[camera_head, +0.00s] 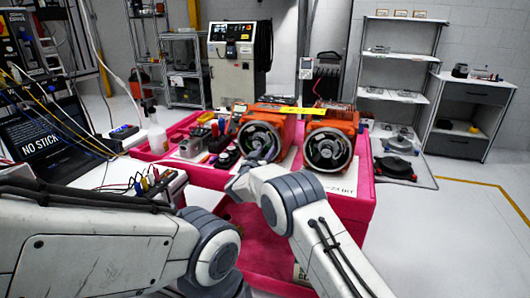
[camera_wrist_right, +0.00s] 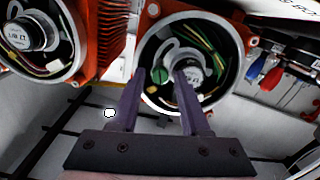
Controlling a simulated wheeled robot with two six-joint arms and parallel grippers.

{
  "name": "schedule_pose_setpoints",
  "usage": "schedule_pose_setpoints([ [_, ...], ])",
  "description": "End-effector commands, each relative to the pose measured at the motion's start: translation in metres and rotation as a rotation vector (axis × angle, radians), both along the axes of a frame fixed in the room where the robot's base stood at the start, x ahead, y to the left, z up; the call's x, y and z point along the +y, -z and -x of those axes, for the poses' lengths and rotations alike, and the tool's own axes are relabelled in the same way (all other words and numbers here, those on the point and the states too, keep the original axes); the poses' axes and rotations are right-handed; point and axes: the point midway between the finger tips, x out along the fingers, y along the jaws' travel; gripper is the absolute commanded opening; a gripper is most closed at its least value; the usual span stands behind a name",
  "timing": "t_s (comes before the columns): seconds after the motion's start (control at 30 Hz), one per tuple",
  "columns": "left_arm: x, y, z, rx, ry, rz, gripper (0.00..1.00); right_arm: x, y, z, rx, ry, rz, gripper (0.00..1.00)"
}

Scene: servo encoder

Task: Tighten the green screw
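Two orange servo motors stand side by side on a pink cart: the left one (camera_head: 262,139) and the right one (camera_head: 328,147), each with a round open encoder end facing me. My right gripper (camera_head: 267,154) is in front of the left motor. In the right wrist view that motor's open encoder (camera_wrist_right: 207,62) shows green wires and a silver centre. A small green round spot, likely the green screw (camera_wrist_right: 160,76), appears between the fingertips of my right gripper (camera_wrist_right: 160,73). The fingers are apart; contact cannot be told. My left gripper is out of view.
The other motor (camera_wrist_right: 35,38) is at the left in the wrist view. Screwdrivers (camera_wrist_right: 255,80) hang at its right. The pink cart (camera_head: 357,210) has small tools left of the motors. A spray bottle (camera_head: 157,135) stands farther left. Open floor (camera_head: 460,225) lies to the right.

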Motion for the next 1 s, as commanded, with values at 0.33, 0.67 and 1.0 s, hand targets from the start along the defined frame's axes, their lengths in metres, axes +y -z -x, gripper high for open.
schedule_pose_setpoints([
  [0.33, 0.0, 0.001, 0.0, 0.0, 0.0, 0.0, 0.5, 0.0, 0.0, 0.0, -0.003, 0.0, -0.006, 0.0],
  [0.67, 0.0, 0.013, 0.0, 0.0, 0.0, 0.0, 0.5, 0.0, 0.002, 0.0, -0.042, 0.001, -0.127, 0.0],
  [1.0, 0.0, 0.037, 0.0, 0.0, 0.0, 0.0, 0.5, 0.0, 0.003, 0.0, -0.137, 0.001, -0.412, 0.0],
])
